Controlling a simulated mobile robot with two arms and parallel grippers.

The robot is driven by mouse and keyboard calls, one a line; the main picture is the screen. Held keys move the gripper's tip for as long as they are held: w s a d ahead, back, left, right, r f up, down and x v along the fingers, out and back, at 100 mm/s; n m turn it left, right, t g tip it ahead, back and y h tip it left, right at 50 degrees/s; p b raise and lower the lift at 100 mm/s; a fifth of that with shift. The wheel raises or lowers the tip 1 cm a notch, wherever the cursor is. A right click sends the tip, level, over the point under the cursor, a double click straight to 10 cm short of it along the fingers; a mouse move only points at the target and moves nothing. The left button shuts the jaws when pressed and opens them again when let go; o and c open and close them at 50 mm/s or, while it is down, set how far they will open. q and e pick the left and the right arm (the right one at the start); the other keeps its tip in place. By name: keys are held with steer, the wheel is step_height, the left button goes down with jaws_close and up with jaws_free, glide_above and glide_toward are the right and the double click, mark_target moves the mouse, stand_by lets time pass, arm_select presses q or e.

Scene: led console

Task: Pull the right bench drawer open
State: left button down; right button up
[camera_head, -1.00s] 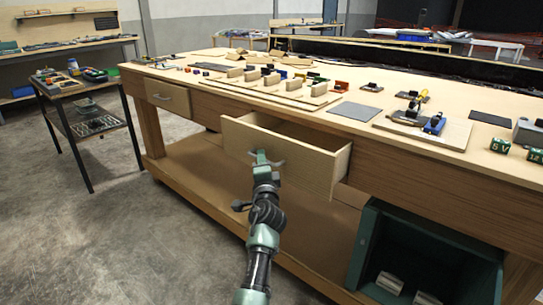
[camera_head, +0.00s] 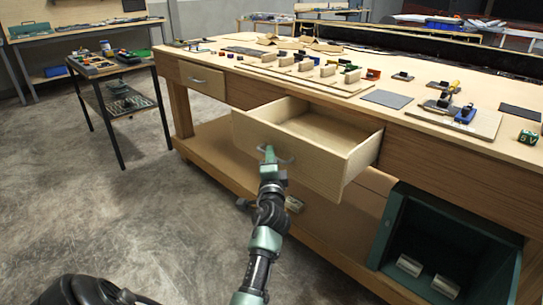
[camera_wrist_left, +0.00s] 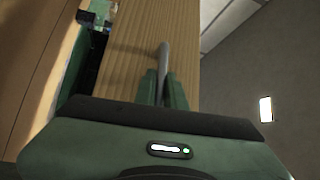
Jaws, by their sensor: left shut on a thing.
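The right bench drawer (camera_head: 335,139) is pulled well out of the wooden bench, and its inside looks empty. My left gripper (camera_head: 269,157) is at the drawer's front panel, shut on the drawer's metal handle (camera_head: 286,160). The left wrist view shows the green fingers (camera_wrist_left: 164,88) closed around the handle (camera_wrist_left: 164,58) against the wooden front (camera_wrist_left: 145,25). My right gripper is not in view; a dark part of my own body shows at the bottom left of the head view.
The left bench drawer (camera_head: 201,79) is shut. A green open bin (camera_head: 392,226) with pale blocks stands under the bench at the right. The bench top (camera_head: 405,78) carries blocks and tools. A small side table (camera_head: 99,67) stands at the left. The concrete floor (camera_head: 140,215) in front is clear.

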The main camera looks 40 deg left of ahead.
arm_select(q)
steer(key=c, duration=1.8)
jaws_free()
steer(key=shift+a+r, duration=0.15)
steer(key=shift+o, duration=0.2)
steer(key=shift+s, duration=0.1)
